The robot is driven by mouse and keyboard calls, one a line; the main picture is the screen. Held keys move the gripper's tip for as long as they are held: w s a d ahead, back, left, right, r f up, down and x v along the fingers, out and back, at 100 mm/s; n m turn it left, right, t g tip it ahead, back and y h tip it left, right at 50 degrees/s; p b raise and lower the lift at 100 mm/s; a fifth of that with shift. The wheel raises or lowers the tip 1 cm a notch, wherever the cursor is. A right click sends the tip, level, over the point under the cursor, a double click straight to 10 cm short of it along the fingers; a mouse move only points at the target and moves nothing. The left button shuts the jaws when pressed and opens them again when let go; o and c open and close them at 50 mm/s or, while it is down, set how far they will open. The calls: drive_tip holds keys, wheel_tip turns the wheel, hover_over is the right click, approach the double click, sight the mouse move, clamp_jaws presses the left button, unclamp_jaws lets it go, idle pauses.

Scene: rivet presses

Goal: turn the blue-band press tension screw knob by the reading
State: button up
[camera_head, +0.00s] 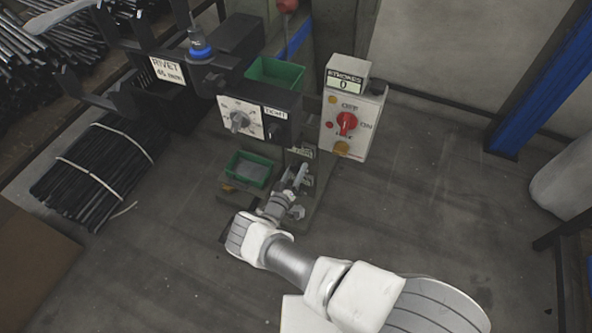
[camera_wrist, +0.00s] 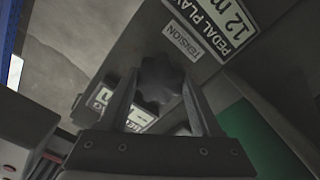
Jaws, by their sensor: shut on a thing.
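The tension screw knob (camera_wrist: 160,78) is dark and lobed, and sits between my fingers in the wrist view. A small TENSION label (camera_wrist: 181,42) is beside it. My gripper (camera_wrist: 160,98) is shut on the knob; it also shows in the head view (camera_head: 296,178) at the press's low front, where it hides the knob. The press (camera_head: 232,85) is dark, with a blue band (camera_head: 200,50) on its upper part. Its front has a white dial (camera_head: 240,118) with a grey pointer and a small plate that seems to read TIGHT (camera_head: 275,112).
A switch box (camera_head: 350,120) with a red knob and a STROKES counter showing 0 (camera_head: 344,85) stands right of the press. Green bins (camera_head: 275,73) and (camera_head: 249,168) sit close by. Bundled black rods (camera_head: 95,165) lie left.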

drive_tip(key=o, duration=1.4)
drive_tip(key=shift+c, duration=0.2)
drive_tip(key=shift+s+a, duration=0.1)
